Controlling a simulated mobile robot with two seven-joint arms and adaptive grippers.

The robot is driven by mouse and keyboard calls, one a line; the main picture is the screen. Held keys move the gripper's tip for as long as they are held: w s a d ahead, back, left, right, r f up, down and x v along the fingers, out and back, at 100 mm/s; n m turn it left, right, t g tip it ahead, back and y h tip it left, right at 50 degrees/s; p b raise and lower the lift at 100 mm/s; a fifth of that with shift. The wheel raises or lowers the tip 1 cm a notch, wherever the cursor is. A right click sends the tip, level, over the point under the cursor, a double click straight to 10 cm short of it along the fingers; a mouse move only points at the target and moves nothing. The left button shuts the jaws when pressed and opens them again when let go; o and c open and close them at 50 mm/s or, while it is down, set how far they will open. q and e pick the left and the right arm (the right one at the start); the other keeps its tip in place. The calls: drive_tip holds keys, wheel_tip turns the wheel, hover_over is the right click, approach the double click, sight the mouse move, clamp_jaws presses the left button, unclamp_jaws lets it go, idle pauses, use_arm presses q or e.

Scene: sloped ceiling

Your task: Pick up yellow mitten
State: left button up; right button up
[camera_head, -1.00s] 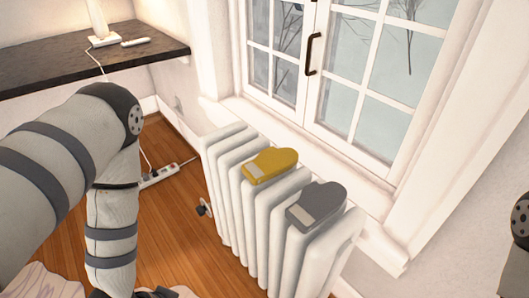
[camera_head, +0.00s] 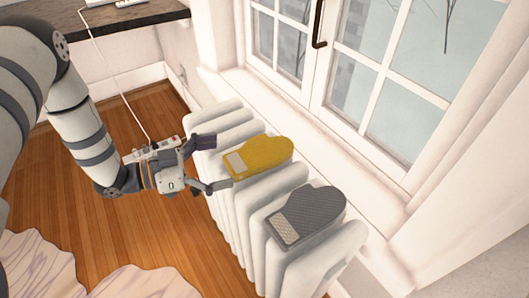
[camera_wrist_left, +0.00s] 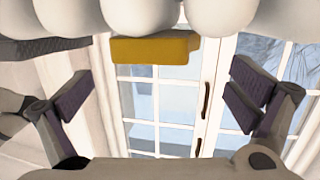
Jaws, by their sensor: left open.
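The yellow mitten (camera_head: 262,156) lies flat on top of the white radiator, its light cuff toward the left. My left gripper (camera_head: 208,164) is open and empty, just left of the mitten's cuff, with its fingers pointing toward it. In the left wrist view the yellow mitten (camera_wrist_left: 155,48) shows at the top, between the two spread fingers (camera_wrist_left: 160,95) but beyond them. My right gripper does not show.
A grey mitten (camera_head: 308,214) lies on the same radiator (camera_head: 272,190), nearer to me. A window with a sill (camera_head: 300,128) stands behind. A power strip (camera_head: 152,149) lies on the wooden floor, and a dark shelf (camera_head: 125,17) is at upper left.

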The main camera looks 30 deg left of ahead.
sight(255, 151)
use_arm(q)
drive_tip(key=x, duration=0.7)
drive_tip(key=shift+w, duration=0.45)
drive_tip(key=shift+a, duration=0.1)
drive_tip(key=c, duration=1.2)
